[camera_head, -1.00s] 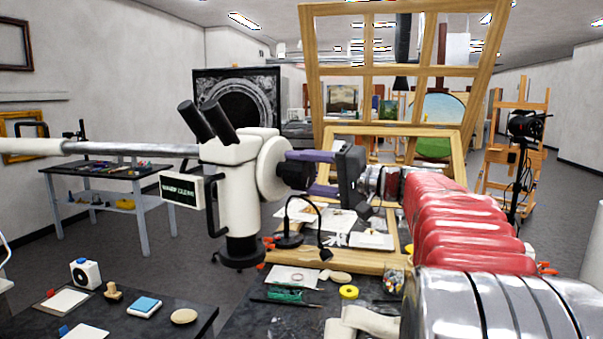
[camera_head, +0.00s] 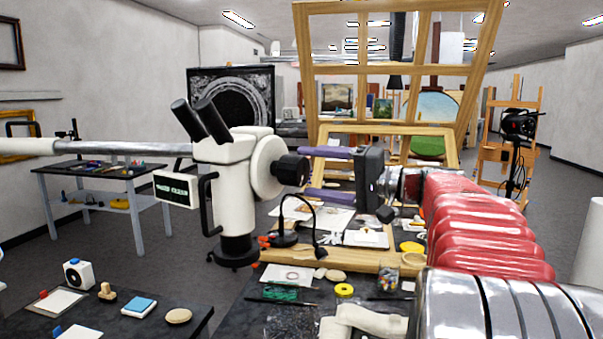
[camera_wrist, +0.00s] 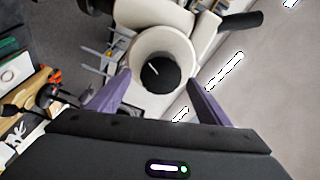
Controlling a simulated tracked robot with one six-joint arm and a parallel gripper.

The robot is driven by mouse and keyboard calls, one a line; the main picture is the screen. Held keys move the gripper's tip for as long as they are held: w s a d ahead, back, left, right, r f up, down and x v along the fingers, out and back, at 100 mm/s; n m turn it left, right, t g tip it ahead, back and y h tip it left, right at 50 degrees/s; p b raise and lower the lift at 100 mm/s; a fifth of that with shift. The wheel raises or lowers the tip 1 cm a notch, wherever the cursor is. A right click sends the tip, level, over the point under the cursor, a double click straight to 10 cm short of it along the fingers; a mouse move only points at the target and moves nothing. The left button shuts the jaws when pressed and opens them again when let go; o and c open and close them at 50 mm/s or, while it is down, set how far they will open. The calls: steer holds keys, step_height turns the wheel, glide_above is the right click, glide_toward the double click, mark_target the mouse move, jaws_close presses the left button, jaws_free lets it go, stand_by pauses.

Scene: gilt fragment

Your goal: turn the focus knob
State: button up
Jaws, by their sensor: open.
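The black focus knob (camera_head: 293,170) sticks out from the round cream housing of the white microscope (camera_head: 228,185). In the wrist view, the knob (camera_wrist: 160,78) faces me near the middle, with a white line pointing to its upper left. My gripper (camera_head: 303,172) has two purple fingers, one above and one below the knob's level in the head view. It is open, with nothing held. The fingertips are at about the knob's outer end. In the wrist view, my gripper (camera_wrist: 160,77) has a finger on either side of the knob, with gaps.
The microscope hangs on a horizontal grey arm (camera_head: 120,149). A black gooseneck lamp (camera_head: 312,215) stands below my gripper. The dark bench (camera_head: 240,320) holds small tools, a yellow tape roll (camera_head: 344,290) and a jar (camera_head: 386,265). A wooden frame (camera_head: 455,150) stands behind.

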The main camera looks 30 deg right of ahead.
steer(key=v, duration=0.9)
steer(key=shift+f, duration=0.1)
stand_by(1.5)
steer(key=a+f+n+g+h, duration=0.1)
steer(key=a+f+g, duration=0.3)
steer(key=a+f, duration=0.45)
steer(key=a+f+n+g, duration=0.1)
steer(key=a+f+g, duration=0.35)
steer(key=a, duration=0.75)
steer(key=s+a+f+n+g+h, duration=0.1)
steer(key=s+a+f+n+h, duration=0.2)
steer(key=s+f, duration=0.4)
steer(key=s+a+f+n+h, duration=0.4)
steer(key=s+a+f, duration=0.2)
steer(key=f, duration=0.5)
steer(key=shift+s+f+g, duration=0.25)
steer(key=shift+s+g, duration=0.1)
steer(key=shift+s, duration=0.25)
